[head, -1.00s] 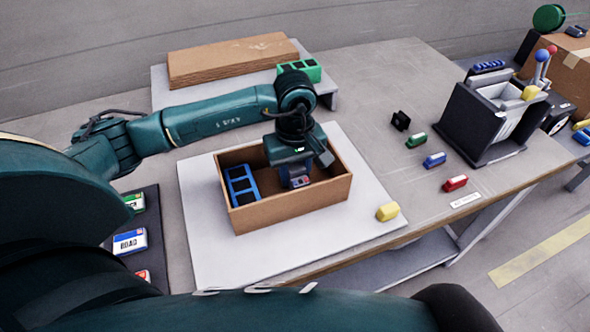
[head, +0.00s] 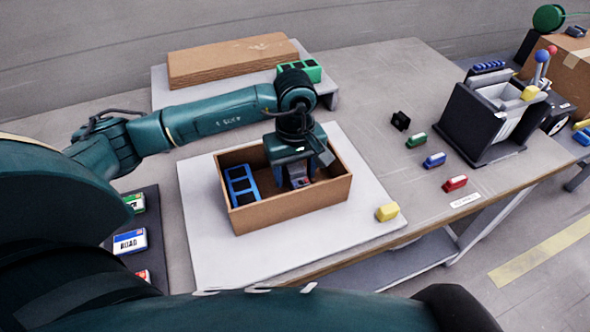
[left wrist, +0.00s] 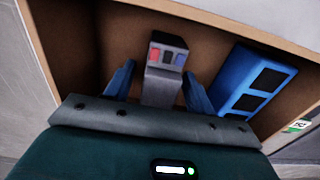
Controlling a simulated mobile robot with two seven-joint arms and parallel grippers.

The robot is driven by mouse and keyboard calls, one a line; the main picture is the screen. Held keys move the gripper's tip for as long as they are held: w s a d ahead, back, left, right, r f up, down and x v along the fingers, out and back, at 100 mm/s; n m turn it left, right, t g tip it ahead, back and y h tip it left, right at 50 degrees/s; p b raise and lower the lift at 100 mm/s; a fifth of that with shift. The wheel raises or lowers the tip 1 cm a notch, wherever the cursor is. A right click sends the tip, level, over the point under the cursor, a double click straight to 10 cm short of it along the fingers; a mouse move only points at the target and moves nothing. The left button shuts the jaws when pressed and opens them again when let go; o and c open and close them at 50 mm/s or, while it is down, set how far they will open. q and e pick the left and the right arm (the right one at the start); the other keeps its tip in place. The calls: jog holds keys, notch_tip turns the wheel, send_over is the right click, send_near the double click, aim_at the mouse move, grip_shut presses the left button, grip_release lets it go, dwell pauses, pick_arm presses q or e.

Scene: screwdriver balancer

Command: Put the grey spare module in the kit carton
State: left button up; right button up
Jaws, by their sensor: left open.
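The kit carton (head: 292,212) is an open brown box on a white board on the table. The grey spare module (head: 299,182) is inside its right part. In the left wrist view the module (left wrist: 162,82) shows red, dark and blue patches on its end. My left gripper (head: 297,175) reaches down into the carton over the module. In the left wrist view its two blue fingers (left wrist: 158,74) stand open on either side of the module, with a gap at each side. The module's underside is hidden. My right gripper is not in view.
A blue three-cell holder (head: 242,186) lies in the carton's left part. A yellow block (head: 387,212) sits on the board's right corner. Green (head: 416,140), blue (head: 434,160) and red (head: 455,183) pieces lie to the right, before a dark rack (head: 480,125).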

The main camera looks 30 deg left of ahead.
aim_at(295, 166)
pick_arm(q)
notch_tip(295, 166, up, 12)
dwell(0.4)
jog(key=shift+f, duration=0.1)
